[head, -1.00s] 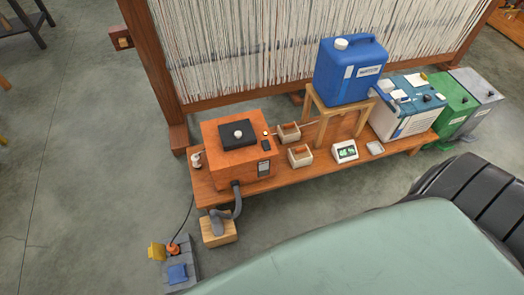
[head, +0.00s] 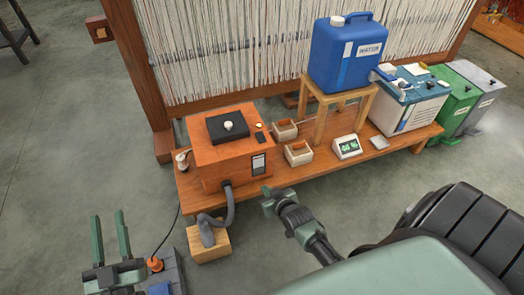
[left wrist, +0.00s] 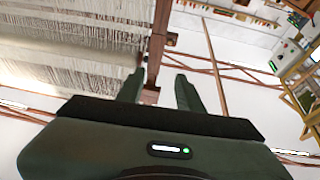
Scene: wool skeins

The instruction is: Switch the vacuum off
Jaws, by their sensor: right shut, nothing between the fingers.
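The likely vacuum is an orange-brown wooden box (head: 215,172) at the left end of the low bench, though I see no name on it. It has a black top panel with a white knob (head: 229,126), a small dark panel on its front and a grey hose (head: 226,205) running down to a wooden block. A grey floor board (head: 176,262) carries an orange piece (head: 155,265) with a cord and a blue piece. My left gripper (head: 108,216) is open and empty, covering part of the board; its fingers also show in the left wrist view (left wrist: 158,82). My right gripper (head: 267,193) is shut and empty before the bench.
The bench (head: 270,175) also holds two small boxes (head: 298,152), a display (head: 347,146) and a stool under a blue water can (head: 346,55). A blue-white cooler (head: 408,98) and green and grey bins stand right. The loom stands behind.

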